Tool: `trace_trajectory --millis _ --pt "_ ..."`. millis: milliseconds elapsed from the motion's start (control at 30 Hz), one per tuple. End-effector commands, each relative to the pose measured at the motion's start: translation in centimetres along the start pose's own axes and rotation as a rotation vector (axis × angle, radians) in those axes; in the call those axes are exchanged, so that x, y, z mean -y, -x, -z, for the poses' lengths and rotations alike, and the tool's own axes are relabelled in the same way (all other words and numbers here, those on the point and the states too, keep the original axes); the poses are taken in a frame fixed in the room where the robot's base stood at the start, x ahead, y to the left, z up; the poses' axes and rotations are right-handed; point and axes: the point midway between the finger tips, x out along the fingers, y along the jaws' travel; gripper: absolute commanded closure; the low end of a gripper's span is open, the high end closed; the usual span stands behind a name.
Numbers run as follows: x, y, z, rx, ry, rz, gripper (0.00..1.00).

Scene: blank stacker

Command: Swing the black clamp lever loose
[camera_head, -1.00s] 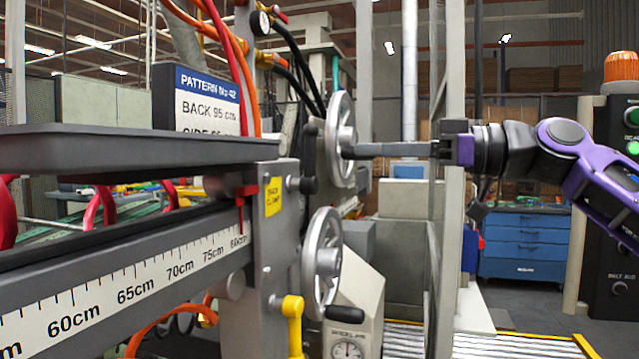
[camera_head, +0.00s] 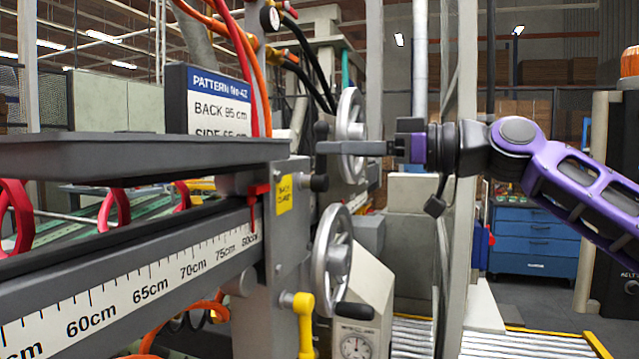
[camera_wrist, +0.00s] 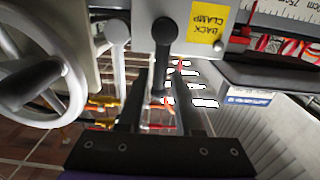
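The black clamp lever (camera_head: 319,183) stands upright on the grey clamp plate beside the yellow BACK CLAMP label (camera_head: 284,194). My gripper (camera_head: 320,147) reaches it from the right and hides its middle in the head view. In the wrist view the lever (camera_wrist: 162,50) hangs down from its round hub, and its free end lies between the two fingers of my gripper (camera_wrist: 160,78). A gap shows on both sides of the lever, so the gripper looks open around it. Whether a finger touches it I cannot tell.
A grey handwheel (camera_head: 351,130) stands just behind my fingers; another handwheel (camera_head: 331,258) is below. A yellow lever (camera_head: 304,318) sits lower on the plate. A dark shelf (camera_head: 140,155) and ruler rail (camera_head: 140,290) extend left. A pale post (camera_head: 460,200) stands behind my wrist.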

Motion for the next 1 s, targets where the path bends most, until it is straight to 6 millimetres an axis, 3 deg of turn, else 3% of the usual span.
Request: trace_trajectory --millis 200,633,1000 --pt "0.1 -1.6 0.1 0.001 0.0 0.002 0.66" --pt "3.1 -1.4 -1.0 -0.005 0.597 0.004 0.66" --pt "3.9 -1.5 -2.1 0.0 0.825 0.002 0.66"
